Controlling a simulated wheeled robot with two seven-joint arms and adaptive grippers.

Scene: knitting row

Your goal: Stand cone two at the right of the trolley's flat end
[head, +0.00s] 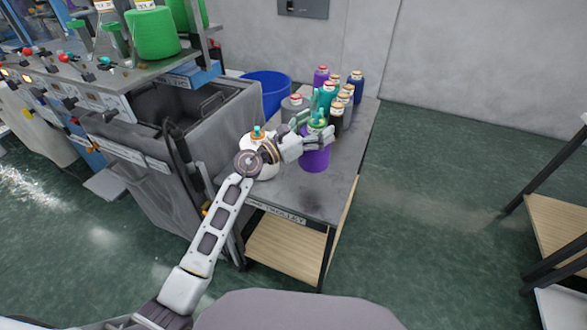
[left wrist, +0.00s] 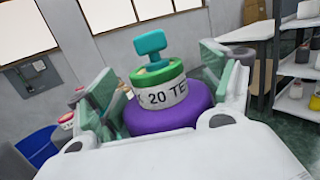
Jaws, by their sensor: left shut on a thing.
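A purple cone (head: 314,160) with a green, labelled top stands upright over the trolley's top, right of its middle. I cannot tell whether its base touches the top. My left gripper (head: 318,132) is shut around its upper part. My right gripper is not in view.
Several dark, teal and purple cones (head: 338,112) stand at the trolley's far end. A machine with green cones (head: 153,35) and a blue bin (head: 268,88) are left. Open floor lies right, before a shelf (head: 560,210).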

